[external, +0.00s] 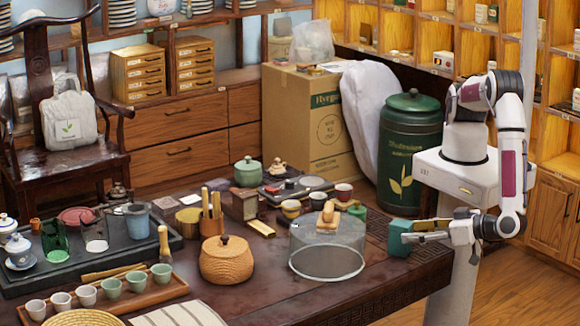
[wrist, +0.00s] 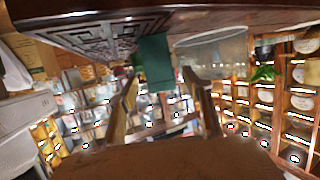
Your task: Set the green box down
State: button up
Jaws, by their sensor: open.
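The green box (external: 400,240) is at the right edge of the dark table in the external view, beside the glass dome. It also shows in the wrist view (wrist: 153,62), just ahead of and partly between my fingertips. My gripper (external: 418,231) reaches in from the right, its fingers level and pointing left at the box. In the wrist view my gripper (wrist: 160,76) has its two fingers spread apart, one on each side of the box's near end. I cannot tell whether either finger touches it. The box's underside is hidden, so its contact with the table is unclear.
The glass dome (external: 327,246) with a wooden knob stands close left of the box. A woven lidded jar (external: 226,260) is farther left. A small green container (external: 357,211) is behind the dome. A large green canister (external: 408,150) stands beyond the table. The front right tabletop is clear.

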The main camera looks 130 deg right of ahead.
jog(key=shift+f+x, duration=0.15)
jog(key=shift+x, duration=1.15)
jog(key=shift+f+x, duration=0.15)
jog(key=shift+x, duration=1.15)
jog(key=shift+a, duration=0.1)
jog(key=c, duration=1.3)
jog(key=shift+r, duration=0.1)
jog(key=shift+r, duration=4.9)
